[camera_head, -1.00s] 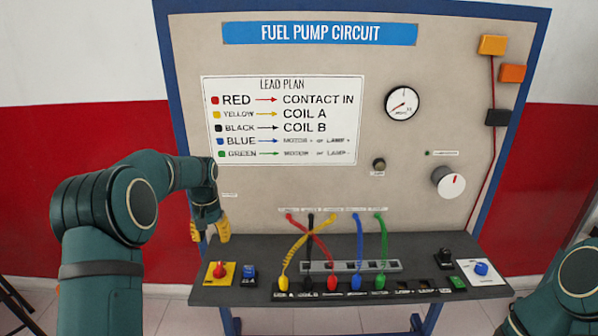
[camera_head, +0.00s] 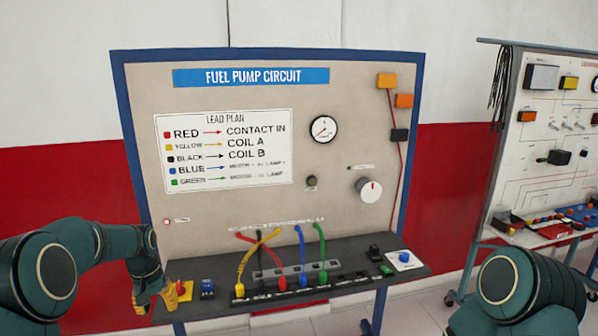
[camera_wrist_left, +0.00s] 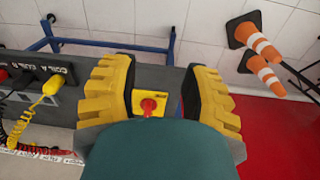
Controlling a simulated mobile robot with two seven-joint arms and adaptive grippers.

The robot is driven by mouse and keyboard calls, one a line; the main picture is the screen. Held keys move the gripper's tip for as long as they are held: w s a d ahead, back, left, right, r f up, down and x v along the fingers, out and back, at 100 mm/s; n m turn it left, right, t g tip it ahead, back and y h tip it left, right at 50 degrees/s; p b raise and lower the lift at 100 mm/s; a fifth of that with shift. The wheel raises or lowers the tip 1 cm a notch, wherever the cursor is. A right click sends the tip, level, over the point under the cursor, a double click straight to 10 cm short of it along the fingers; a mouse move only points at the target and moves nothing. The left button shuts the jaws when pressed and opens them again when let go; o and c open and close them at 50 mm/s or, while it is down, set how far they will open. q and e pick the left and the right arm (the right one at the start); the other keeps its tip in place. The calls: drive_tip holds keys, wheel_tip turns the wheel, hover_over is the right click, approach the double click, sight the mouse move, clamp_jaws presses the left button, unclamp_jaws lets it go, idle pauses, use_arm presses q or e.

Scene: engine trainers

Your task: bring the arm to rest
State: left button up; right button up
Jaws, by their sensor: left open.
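My left gripper (camera_head: 155,302) is open and empty at the left end of the bench shelf. In the left wrist view its yellow fingers (camera_wrist_left: 158,95) stand apart, with the red button (camera_wrist_left: 148,106) on its yellow plate showing between them; I cannot tell whether they touch it. In the head view the gripper partly covers that yellow plate (camera_head: 184,291). My right arm (camera_head: 522,290) shows at the lower right; its gripper is out of view.
The fuel pump board (camera_head: 230,120) stands behind the grey shelf (camera_head: 225,306). Yellow (camera_head: 240,290), black, red, blue and green leads are plugged along it. Another trainer (camera_head: 545,130) stands at the right. Striped cones (camera_wrist_left: 258,40) stand on the floor in the wrist view.

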use_arm(q)
drive_tip(key=s+d+f+h, duration=0.1)
drive_tip(key=s+d+f, duration=0.3)
drive_tip(key=d+f, duration=0.35)
drive_tip(key=s+d+f+h, duration=0.1)
drive_tip(key=s+d+f, duration=0.3)
drive_tip(key=d+f, duration=0.4)
drive_tip(key=s+d+f, duration=0.2)
drive_tip(key=s+d, duration=0.2)
drive_tip(key=s, duration=0.4)
drive_tip(key=s+d+f+t+h, duration=0.1)
drive_tip(key=s+d+f, duration=0.2)
drive_tip(key=s+d, duration=0.2)
drive_tip(key=s, duration=0.3)
drive_tip(key=shift+s+d+f+t+h, duration=0.2)
drive_tip(key=shift+f+t+h, duration=0.05)
drive_tip(key=shift+t+h, duration=0.05)
